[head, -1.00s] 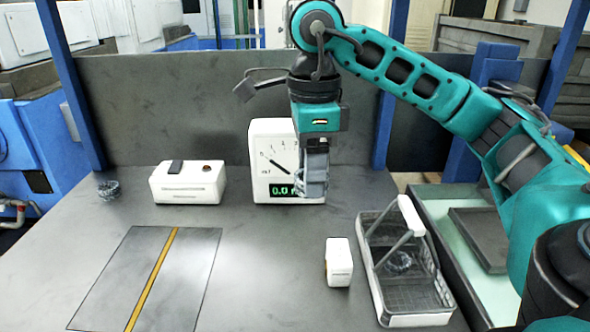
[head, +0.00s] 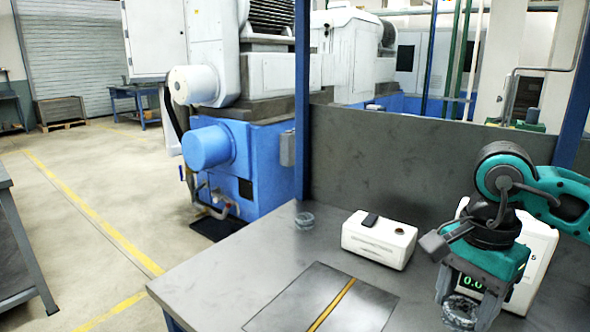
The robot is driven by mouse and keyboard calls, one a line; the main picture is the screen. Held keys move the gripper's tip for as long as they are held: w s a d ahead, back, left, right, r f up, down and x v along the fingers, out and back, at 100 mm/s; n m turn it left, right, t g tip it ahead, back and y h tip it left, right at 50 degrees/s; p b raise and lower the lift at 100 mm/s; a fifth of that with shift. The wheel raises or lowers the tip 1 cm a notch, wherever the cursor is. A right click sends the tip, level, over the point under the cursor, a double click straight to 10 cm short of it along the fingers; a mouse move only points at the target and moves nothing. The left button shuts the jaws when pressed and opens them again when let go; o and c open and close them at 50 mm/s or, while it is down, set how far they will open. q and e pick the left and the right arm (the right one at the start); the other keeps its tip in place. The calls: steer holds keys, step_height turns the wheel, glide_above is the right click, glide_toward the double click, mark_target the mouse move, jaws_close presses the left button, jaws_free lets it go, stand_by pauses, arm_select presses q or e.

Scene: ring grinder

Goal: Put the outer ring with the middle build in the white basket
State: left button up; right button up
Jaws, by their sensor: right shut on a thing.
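My right gripper (head: 461,301) is at the lower right, pointing down in front of the white gauge. It is shut on a grey metallic ring (head: 462,311), which shows between its fingers. Another small grey ring (head: 304,220) sits on the table near its back left corner, well to the left of the gripper. I cannot tell from here which build each ring has. The white basket is outside the present view. My left gripper is not in view.
A white gauge (head: 535,262) with a green display stands partly behind my right gripper. A white box (head: 379,240) with a dark pad on top stands near the back panel (head: 390,165). A dark plate (head: 290,298) with a yellow stripe lies at the front. Open floor is to the left.

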steer(key=a+f+n, duration=0.2)
steer(key=n, duration=0.2)
steer(key=w+a+f+n, duration=0.1)
steer(key=a+f+n, duration=0.1)
steer(key=n, duration=0.2)
steer(key=a+f+n, duration=0.2)
steer(key=f+n, duration=0.1)
steer(key=n, duration=0.1)
steer(key=shift+w+a+f+n+p, duration=0.1)
steer(key=shift+w+a+n+p, duration=0.1)
steer(key=shift+n+p, duration=0.1)
steer(key=shift+s+d, duration=0.1)
